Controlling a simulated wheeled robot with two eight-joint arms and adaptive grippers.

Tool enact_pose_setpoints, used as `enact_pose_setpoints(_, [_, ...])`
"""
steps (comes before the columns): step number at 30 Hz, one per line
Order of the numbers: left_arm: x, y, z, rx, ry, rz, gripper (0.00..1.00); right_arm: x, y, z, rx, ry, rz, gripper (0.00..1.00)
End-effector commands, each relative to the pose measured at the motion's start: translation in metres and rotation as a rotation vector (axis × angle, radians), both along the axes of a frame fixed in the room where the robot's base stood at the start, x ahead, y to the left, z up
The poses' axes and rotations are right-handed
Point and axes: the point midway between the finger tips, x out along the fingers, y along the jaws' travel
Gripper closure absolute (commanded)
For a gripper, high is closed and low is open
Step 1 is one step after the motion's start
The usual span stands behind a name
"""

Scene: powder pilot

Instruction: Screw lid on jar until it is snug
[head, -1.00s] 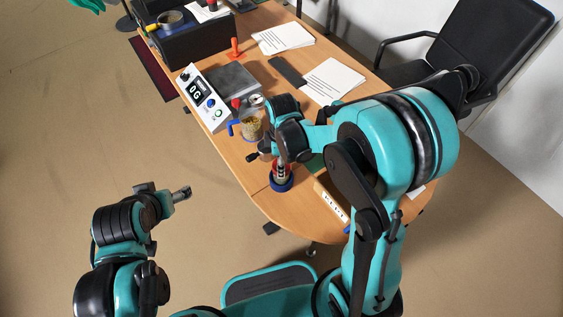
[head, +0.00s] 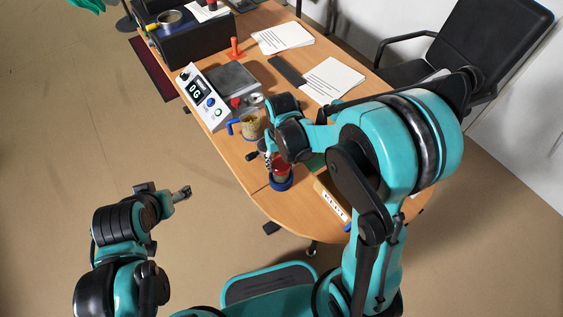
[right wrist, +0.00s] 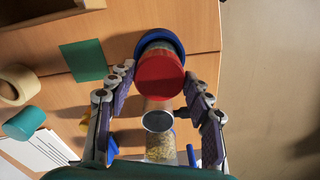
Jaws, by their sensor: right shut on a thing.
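A jar with a red lid (head: 281,166) stands upright in a blue ring holder (head: 280,184) near the table's front edge. In the right wrist view, the red lid (right wrist: 160,75) sits between my fingertips, with the blue holder (right wrist: 158,39) behind it. My right gripper (head: 270,155) reaches down at the lid from above; in the right wrist view its fingers (right wrist: 160,82) flank the lid and are shut on it. The jar's body is mostly hidden by the lid and fingers. My left gripper (head: 184,192) hangs over the floor, off the table; its finger gap is unclear.
A clear jug of yellowish contents (head: 251,128) with a blue handle stands close behind the jar. A scale display (head: 200,96), grey plate (head: 230,78), dark box (head: 190,40) and papers (head: 284,37) lie farther back. A green square (right wrist: 83,60) lies beside the holder.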

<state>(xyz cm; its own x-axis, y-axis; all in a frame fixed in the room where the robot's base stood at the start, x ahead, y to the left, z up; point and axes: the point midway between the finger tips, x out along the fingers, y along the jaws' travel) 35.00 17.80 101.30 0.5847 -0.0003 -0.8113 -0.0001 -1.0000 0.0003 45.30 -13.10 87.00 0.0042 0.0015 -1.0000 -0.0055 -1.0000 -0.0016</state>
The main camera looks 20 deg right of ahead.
Motion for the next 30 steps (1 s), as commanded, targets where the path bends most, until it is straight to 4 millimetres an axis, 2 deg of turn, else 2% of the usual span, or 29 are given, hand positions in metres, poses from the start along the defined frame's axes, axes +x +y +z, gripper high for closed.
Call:
enact_pose_setpoints(5, [0.0, 0.0, -0.002, 0.0, 0.0, 0.0, 0.29, -0.002, 0.001, -0.003, 0.003, 0.003, -0.012, 1.0])
enact_pose_setpoints(6, [0.0, 0.0, -0.002, 0.0, 0.0, 0.0, 0.29, -0.002, 0.001, -0.003, 0.003, 0.003, -0.012, 0.44])
enact_pose_setpoints(8, [0.0, 0.0, -0.001, 0.0, 0.0, 0.0, 0.29, -0.002, 0.001, -0.003, 0.003, 0.003, -0.011, 0.29])
enact_pose_setpoints(9, [0.0, 0.0, -0.001, 0.0, 0.0, 0.0, 0.29, -0.002, 0.001, -0.003, 0.003, 0.003, -0.011, 0.26])
enact_pose_setpoints(23, [0.0, 0.0, 0.0, 0.0, 0.0, 0.0, 0.29, -0.001, 0.0, 0.001, 0.001, 0.001, -0.008, 0.26])
enact_pose_setpoints(26, [0.0, 0.0, 0.0, 0.0, 0.0, 0.0, 0.29, -0.001, 0.0, 0.011, 0.001, 0.001, -0.008, 0.26])
enact_pose_setpoints(30, [0.0, 0.0, 0.0, 0.0, 0.0, 0.0, 0.29, -0.001, 0.0, 0.037, 0.001, 0.001, -0.008, 0.26])
